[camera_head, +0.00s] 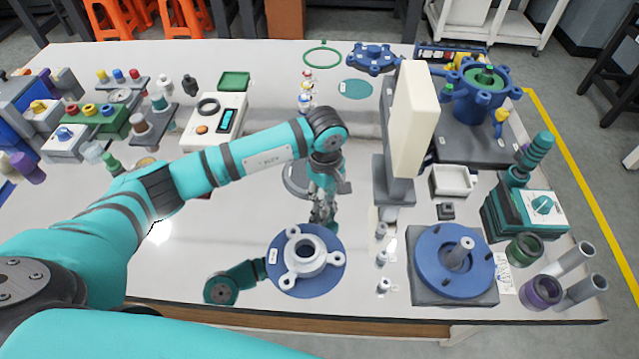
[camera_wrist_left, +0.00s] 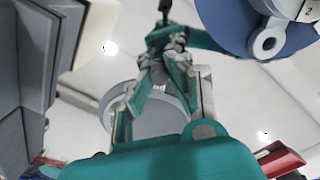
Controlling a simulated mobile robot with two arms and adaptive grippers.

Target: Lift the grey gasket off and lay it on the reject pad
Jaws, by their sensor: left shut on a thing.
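The fingers also fill the middle of the left wrist view (camera_wrist_left: 165,55). A red-edged thing (camera_wrist_left: 280,160) is mostly hidden by my arm in the head view; I cannot tell whether it is the reject pad. My right gripper does not show.
The blue flange with a white hub (camera_head: 330,278) is close to my gripper. A tall cream-fronted press (camera_head: 415,110) stands to the right, with a blue round fixture (camera_head: 430,278) nearer. A teal disc (camera_head: 356,89) and a green ring (camera_head: 322,66) lie at the back.

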